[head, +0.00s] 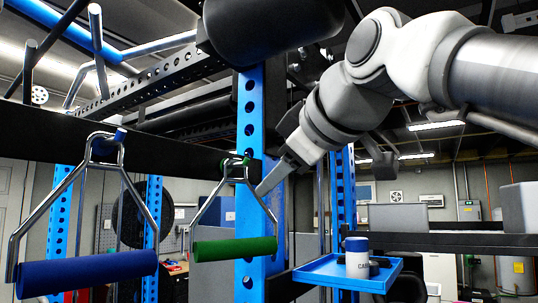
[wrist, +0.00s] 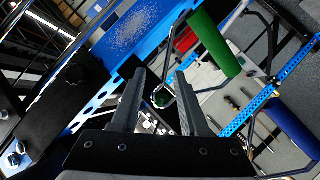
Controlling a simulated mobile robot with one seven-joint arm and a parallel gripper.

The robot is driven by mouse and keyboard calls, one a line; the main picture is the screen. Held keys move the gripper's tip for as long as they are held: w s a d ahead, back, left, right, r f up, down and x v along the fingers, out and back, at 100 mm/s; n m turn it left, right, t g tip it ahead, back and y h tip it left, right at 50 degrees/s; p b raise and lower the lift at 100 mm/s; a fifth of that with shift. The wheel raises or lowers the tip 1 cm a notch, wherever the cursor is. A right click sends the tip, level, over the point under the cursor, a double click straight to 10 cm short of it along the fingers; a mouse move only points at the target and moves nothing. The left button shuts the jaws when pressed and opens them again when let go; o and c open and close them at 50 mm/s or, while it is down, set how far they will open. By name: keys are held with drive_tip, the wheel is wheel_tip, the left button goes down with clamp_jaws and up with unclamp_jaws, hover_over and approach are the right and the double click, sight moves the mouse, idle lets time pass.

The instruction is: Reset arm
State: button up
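My gripper (head: 264,188) is in front of the blue rack post in the head view, at the right of the green-gripped handle (head: 235,249). In the wrist view its two fingers (wrist: 160,73) stand apart with nothing clamped between them. The green handle hangs from the black crossbar (head: 140,148); its green grip also shows at the upper right of the wrist view (wrist: 216,44). A small green piece shows beyond the fingers there. Whether a finger touches the handle's metal frame, I cannot tell.
A blue-gripped handle (head: 88,273) hangs farther left. A blue tray (head: 325,275) at lower right holds a white container with a blue lid (head: 357,258). The blue rack post (head: 250,115) and a black cylindrical pad (head: 270,28) are close to my arm.

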drive_tip(key=v, duration=1)
wheel_tip(320, 180, down, 26)
drive_tip(key=w+d+m+g+h+b, duration=0.2)
drive_tip(key=d+m+g+h, duration=0.15)
drive_tip(key=m, duration=0.35)
drive_tip(key=s+d+f+m+g+h, duration=0.1)
drive_tip(key=s+f+m+g, duration=0.1)
drive_tip(key=f, duration=0.9)
drive_tip(key=s+d+f+m+g, duration=0.1)
drive_tip(key=s+f+m, duration=0.3)
drive_tip(key=f, duration=0.8)
drive_tip(key=shift+s+d+g+h, duration=0.35)
drive_tip(key=shift+s+d, duration=0.05)
drive_tip(key=shift+s, duration=0.25)
